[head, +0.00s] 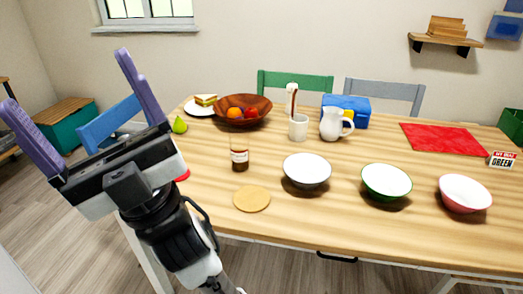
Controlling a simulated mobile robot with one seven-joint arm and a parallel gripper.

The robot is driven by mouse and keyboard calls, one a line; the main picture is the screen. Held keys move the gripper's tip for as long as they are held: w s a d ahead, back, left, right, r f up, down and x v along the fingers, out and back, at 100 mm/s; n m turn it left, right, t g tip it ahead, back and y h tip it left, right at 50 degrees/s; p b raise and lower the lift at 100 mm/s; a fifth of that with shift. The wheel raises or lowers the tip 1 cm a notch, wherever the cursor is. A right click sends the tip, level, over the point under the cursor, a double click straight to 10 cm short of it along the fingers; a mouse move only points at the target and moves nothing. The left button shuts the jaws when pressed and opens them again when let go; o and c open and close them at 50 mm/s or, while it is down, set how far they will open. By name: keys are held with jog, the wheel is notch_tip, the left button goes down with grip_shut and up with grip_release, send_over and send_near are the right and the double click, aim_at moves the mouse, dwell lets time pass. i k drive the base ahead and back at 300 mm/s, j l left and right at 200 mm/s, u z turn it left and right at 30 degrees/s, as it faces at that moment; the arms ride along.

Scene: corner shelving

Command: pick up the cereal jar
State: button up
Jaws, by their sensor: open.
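A small jar (239,155) with brown contents, a clear upper part and a white label stands upright on the wooden table, left of the middle. It is the only thing in view that looks like the cereal jar; I cannot read its label. My gripper (65,78) is at the left of the head view, its two purple fingers wide apart and pointing up and left. It is open, with nothing between the fingers. It is apart from the jar, which lies to its right.
A round board (252,198) lies in front of the jar, and a white bowl (307,170) stands to its right. Behind are a fruit bowl (226,117), a light mug (298,128) and a white pitcher (332,124). A red object (184,176) is partly hidden by my arm.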

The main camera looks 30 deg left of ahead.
aim_at(240, 149)
jog(key=i+l+u, duration=0.1)
jog(key=u, duration=0.3)
jog(key=i+l+u, duration=0.1)
jog(key=u, duration=0.3)
jog(key=i+l+u, duration=0.1)
jog(key=u, duration=0.25)
